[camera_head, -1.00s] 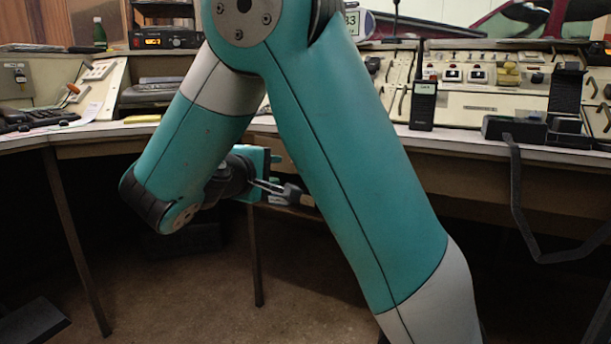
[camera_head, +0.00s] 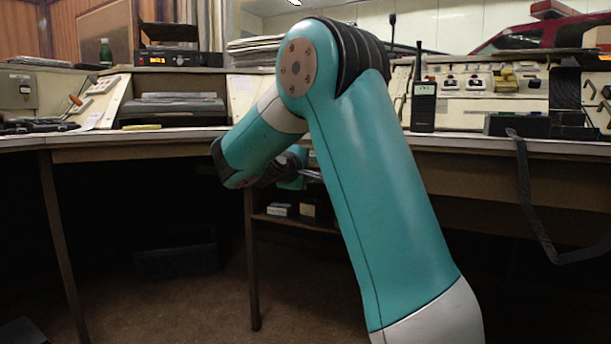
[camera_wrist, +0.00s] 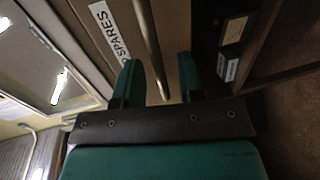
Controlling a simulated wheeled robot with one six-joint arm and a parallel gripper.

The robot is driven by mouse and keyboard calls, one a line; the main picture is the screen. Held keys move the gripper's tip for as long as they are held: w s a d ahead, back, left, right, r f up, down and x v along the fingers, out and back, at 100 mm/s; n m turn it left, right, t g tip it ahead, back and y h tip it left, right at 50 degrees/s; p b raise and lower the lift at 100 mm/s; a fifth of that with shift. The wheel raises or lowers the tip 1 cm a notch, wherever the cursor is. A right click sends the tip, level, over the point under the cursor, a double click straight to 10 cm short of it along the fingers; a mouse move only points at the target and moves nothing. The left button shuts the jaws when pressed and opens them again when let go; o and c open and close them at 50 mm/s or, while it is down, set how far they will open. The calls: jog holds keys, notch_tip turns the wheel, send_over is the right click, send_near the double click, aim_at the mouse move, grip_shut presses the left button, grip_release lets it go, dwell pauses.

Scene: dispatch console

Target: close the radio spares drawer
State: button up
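The radio spares drawer shows in the wrist view as a brown front (camera_wrist: 178,28) with a white label (camera_wrist: 112,28) reading "SPARES" in part. Its metal bar handle (camera_wrist: 148,40) runs lengthwise through the view. My gripper (camera_wrist: 158,80) is open, with its two teal fingers apart on either side of the handle's near end. Clear gaps show between fingers and handle; whether a fingertip touches the drawer front I cannot tell. In the head view my gripper is mostly hidden behind my arm, under the desk edge. How far the drawer stands out is hidden there.
An open shelf with small labelled boxes (camera_head: 280,209) lies below the desk; boxes (camera_wrist: 235,30) also show right of the drawer. A desk leg (camera_head: 251,270) stands near my forearm. A handheld radio (camera_head: 424,106) and a hanging strap (camera_head: 525,190) are at right.

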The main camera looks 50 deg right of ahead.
aim_at(314, 165)
grip_shut()
jog(key=shift+d, duration=0.1)
jog(key=shift+w+d+r+p, duration=0.1)
jog(key=shift+d+r+p, duration=0.05)
jog(key=shift+d+p, duration=0.3)
jog(key=p+x, duration=0.2)
jog(key=shift+w+d+r+p, duration=0.1)
jog(key=shift+d+r+p, duration=0.15)
jog(key=shift+d+p, duration=0.15)
jog(key=shift+d+f, duration=0.1)
jog(key=shift+f, duration=0.05)
grip_release()
jog(key=shift+d, duration=0.1)
